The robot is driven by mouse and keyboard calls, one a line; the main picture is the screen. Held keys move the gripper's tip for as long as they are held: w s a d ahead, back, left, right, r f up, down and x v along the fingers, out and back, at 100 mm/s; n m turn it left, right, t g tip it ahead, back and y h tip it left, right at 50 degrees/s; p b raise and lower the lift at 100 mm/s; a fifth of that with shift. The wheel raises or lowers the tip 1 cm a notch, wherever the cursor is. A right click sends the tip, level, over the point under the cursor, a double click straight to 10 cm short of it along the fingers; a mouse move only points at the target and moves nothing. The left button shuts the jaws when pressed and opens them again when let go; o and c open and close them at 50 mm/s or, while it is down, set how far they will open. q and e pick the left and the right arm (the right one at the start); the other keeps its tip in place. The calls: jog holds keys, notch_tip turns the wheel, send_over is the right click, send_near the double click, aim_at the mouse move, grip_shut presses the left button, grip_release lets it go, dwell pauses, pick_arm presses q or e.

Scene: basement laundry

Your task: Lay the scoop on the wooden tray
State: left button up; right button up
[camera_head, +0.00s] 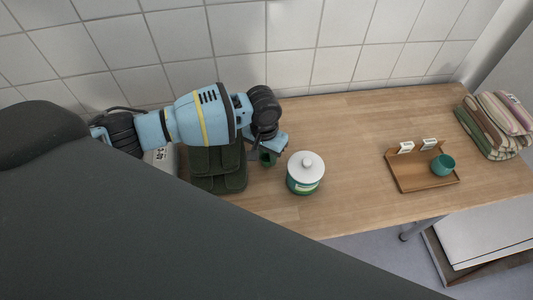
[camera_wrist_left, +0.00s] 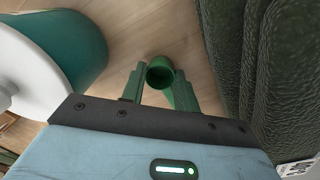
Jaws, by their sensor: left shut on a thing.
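My left gripper (camera_head: 270,150) is shut on a small dark green scoop (camera_head: 267,160), above the table between a dark green padded thing and a lidded canister. In the left wrist view the scoop's round cup (camera_wrist_left: 160,72) shows between the fingertips (camera_wrist_left: 160,84); part of it is hidden by the gripper. The wooden tray (camera_head: 407,179) lies well to the right on the table, with a teal cup (camera_head: 443,165) at its right side and two small white cards at its back edge. My right gripper is not in view.
The canister (camera_head: 305,174), green with a white knobbed lid, stands just right of my left gripper. The dark green padded thing (camera_head: 229,181) is to the left. Folded striped towels (camera_head: 497,125) lie at the far right. The wooden table (camera_head: 350,140) is clear between canister and tray.

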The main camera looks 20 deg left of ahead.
pick_arm(q)
jog(key=shift+f, duration=0.1)
jog(key=o, duration=0.9)
jog(key=shift+o, duration=0.2)
